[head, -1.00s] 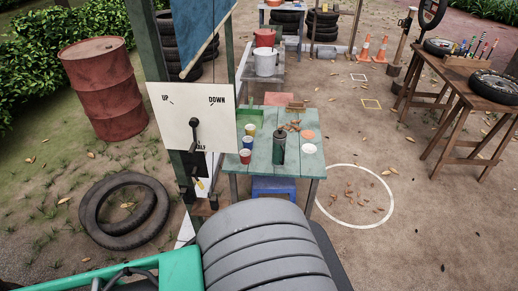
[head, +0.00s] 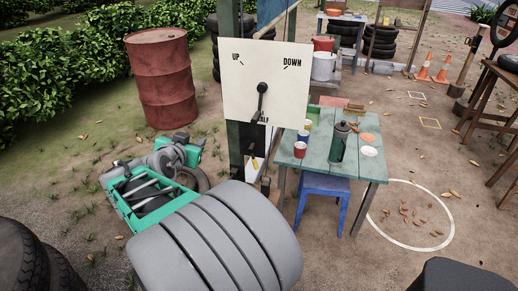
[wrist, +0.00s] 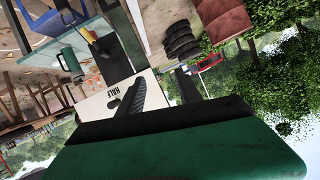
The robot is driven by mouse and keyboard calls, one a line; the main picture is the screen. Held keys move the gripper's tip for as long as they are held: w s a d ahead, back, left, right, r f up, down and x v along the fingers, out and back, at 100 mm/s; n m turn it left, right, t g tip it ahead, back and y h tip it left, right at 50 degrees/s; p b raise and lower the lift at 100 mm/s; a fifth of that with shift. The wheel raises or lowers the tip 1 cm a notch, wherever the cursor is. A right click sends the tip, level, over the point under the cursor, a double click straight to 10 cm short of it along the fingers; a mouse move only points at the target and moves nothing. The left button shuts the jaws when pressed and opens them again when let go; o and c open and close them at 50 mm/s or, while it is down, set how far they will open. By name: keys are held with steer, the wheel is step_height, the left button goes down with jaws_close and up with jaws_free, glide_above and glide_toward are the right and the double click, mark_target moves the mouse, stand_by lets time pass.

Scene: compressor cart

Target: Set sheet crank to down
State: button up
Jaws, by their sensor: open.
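The sheet crank (head: 261,101) is a black lever on a white board (head: 290,103) marked UP, DOWN and, at the bottom, HALF. Its lever hangs down from the round hub toward HALF, partly covering that word. A piece of the blue sheet (head: 271,10) shows above the board. The board (wrist: 100,107), with HALF upside down, shows beyond the left finger. I cannot make out the crank in the wrist view. The gripper looks apart from the board.
A green table (head: 368,173) with cups and a dark bottle (head: 339,143) stands right of the board's post, with a blue stool (head: 322,187) at it. A rusty barrel (head: 160,80) stands behind left. Tyres (head: 30,260) lie front left.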

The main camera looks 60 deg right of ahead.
steer(key=s+d+f+m+g+h+b, duration=0.25)
steer(key=s+d+f+h+b, duration=0.2)
steer(key=d, duration=0.25)
steer(key=m+g+h+b, duration=0.2)
steer(key=h+b, duration=0.3)
glide_toward(259, 112)
steer(key=p+x, duration=0.2)
steer(key=x, duration=0.4)
steer(key=shift+d+r, duration=0.25)
steer(key=shift+d, duration=0.4)
jaws_close()
